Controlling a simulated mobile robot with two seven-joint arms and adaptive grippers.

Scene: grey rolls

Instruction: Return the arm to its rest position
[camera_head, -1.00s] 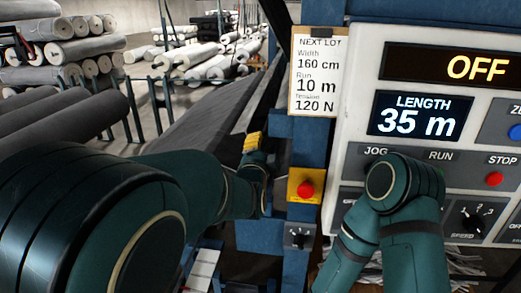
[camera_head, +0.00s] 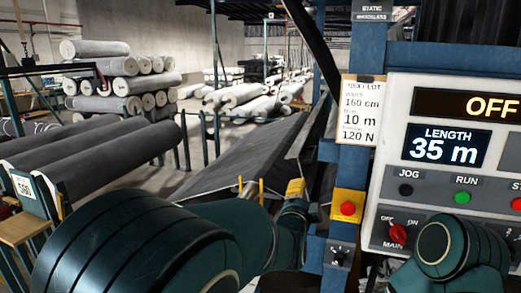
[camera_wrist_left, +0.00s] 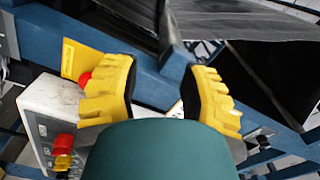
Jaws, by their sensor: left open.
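My left arm crosses the lower left of the head view. Its yellow-fingered left gripper (camera_head: 295,188) is left of the yellow plate with a red button (camera_head: 348,208). In the left wrist view the two yellow fingers of the left gripper (camera_wrist_left: 160,85) stand well apart with nothing between them; a dark green rounded part fills the bottom middle. Behind the left finger the red button (camera_wrist_left: 84,80) shows in part. A dark green joint of my right arm (camera_head: 450,245) is at the lower right, in front of the control panel's bottom. My right gripper is out of sight.
The white control panel (camera_head: 380,190) reads OFF and 35 m. A lot card (camera_head: 361,110) hangs on the blue post (camera_head: 350,165). A dark fabric sheet (camera_head: 245,155) slopes behind the left gripper. Grey rolls (camera_head: 110,155) lie on a rack at left, with more stacked behind.

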